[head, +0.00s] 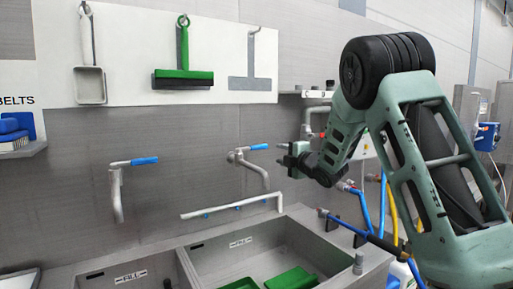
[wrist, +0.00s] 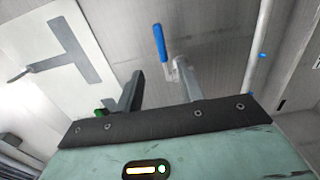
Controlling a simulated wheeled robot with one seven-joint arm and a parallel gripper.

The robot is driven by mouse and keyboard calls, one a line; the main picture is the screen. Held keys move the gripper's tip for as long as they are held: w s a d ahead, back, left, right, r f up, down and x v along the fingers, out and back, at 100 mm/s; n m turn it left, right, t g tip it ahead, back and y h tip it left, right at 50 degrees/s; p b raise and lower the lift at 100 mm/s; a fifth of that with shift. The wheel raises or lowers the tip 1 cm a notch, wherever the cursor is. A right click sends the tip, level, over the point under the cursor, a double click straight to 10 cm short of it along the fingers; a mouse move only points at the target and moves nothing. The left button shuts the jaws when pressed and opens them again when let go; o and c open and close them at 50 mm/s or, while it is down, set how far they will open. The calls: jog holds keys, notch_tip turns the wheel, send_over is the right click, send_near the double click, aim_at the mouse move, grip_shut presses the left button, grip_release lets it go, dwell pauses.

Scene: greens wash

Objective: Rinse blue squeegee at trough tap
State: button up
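I do not make out a blue squeegee in either view. A grey squeegee-shaped outline (head: 250,62) on the white wall board is bare; it also shows in the wrist view (wrist: 68,55). Two wall taps with blue handles, a left tap (head: 117,190) and a right tap (head: 250,168), stand over the two-basin trough (head: 185,262). My gripper (head: 284,153) is just right of the right tap's handle, its fingers apart and seemingly empty. In the wrist view the fingers (wrist: 158,92) are spread, with a blue tap handle (wrist: 160,44) beyond them.
A green squeegee (head: 183,62) and a grey scoop (head: 91,75) hang on the board. Green items (head: 292,278) lie in the right basin. A pale bar (head: 232,205) runs along the trough's back. Blue and yellow hoses (head: 392,215) hang at right. Blue brushes (head: 14,130) sit on the left shelf.

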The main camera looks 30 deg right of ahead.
aim_at(260, 147)
jog(key=w+p, duration=0.2)
jog(key=w, duration=0.3)
jog(key=w+p, duration=0.2)
jog(key=w, duration=0.4)
jog(key=w+p, duration=0.2)
jog(key=w, duration=0.3)
jog(key=shift+w+a, duration=0.35)
jog(key=shift+w, duration=0.05)
grip_shut()
